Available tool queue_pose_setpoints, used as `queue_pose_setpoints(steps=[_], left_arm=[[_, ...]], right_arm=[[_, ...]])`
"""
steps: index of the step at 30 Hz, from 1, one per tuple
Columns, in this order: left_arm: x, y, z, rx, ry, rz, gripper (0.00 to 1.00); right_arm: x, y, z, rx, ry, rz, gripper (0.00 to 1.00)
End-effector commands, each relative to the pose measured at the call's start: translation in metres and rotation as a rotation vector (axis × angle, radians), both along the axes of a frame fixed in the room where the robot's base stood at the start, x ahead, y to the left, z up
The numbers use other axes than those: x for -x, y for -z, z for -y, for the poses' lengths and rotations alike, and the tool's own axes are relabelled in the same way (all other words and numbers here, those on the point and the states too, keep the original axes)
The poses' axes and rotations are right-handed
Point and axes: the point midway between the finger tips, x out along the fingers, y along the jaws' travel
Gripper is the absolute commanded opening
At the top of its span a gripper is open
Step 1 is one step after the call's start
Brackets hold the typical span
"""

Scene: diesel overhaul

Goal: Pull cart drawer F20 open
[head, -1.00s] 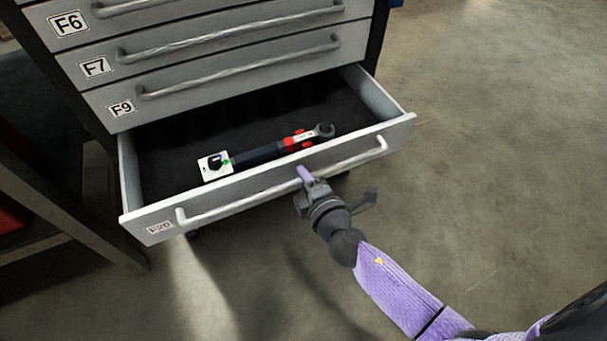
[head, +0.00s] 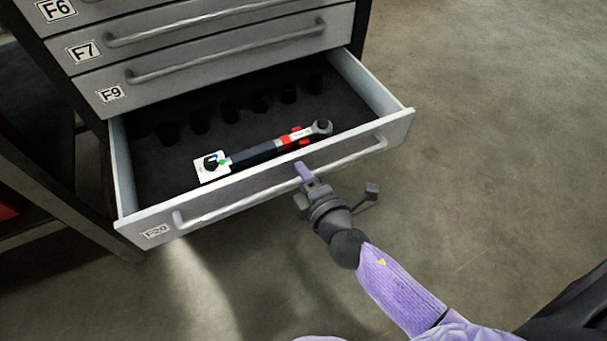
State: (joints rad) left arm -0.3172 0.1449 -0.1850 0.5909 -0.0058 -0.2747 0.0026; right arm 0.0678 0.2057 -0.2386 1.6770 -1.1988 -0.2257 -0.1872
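Drawer F20 (head: 136,233) is the lowest drawer in view and stands well out of the cart, its dark inside showing. Its pale bar handle (head: 240,205) runs along the front. My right gripper (head: 306,175) is at the middle of this handle, with a purple finger above the bar. It looks shut around the handle, though the lower finger is hidden. A torque wrench (head: 270,150) with red and dark parts lies in the drawer, next to a white card (head: 211,166). My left gripper is not in view.
Drawers F6 (head: 57,9), F7 (head: 84,51) and F9 (head: 110,94) above are shut. A dark bench frame (head: 50,190) stands left of the cart. The concrete floor (head: 490,130) to the right is clear.

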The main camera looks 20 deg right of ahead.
Motion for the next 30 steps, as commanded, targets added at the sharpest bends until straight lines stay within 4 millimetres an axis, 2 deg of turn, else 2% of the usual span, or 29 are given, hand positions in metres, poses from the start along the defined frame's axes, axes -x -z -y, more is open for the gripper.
queue_pose_setpoints(steps=[1,2,11,14,21,24,30], left_arm=[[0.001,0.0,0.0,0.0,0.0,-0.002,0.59],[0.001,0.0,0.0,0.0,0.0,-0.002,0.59],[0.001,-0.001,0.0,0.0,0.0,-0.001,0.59],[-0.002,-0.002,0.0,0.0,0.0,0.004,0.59],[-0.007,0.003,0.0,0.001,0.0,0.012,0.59],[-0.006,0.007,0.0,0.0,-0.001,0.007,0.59],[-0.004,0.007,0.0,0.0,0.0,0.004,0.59]], right_arm=[[0.0,0.0,0.0,0.0,0.0,0.0,0.51],[0.0,0.0,0.0,0.0,0.0,0.0,0.56],[0.002,-0.001,0.0,-0.001,-0.001,0.001,0.56],[0.015,-0.003,0.0,-0.002,-0.001,-0.001,0.56],[0.071,-0.011,0.002,-0.003,0.001,-0.005,0.56],[0.088,-0.014,0.003,-0.003,0.001,-0.004,0.56],[0.098,-0.019,0.003,0.001,0.0,0.0,0.56]])
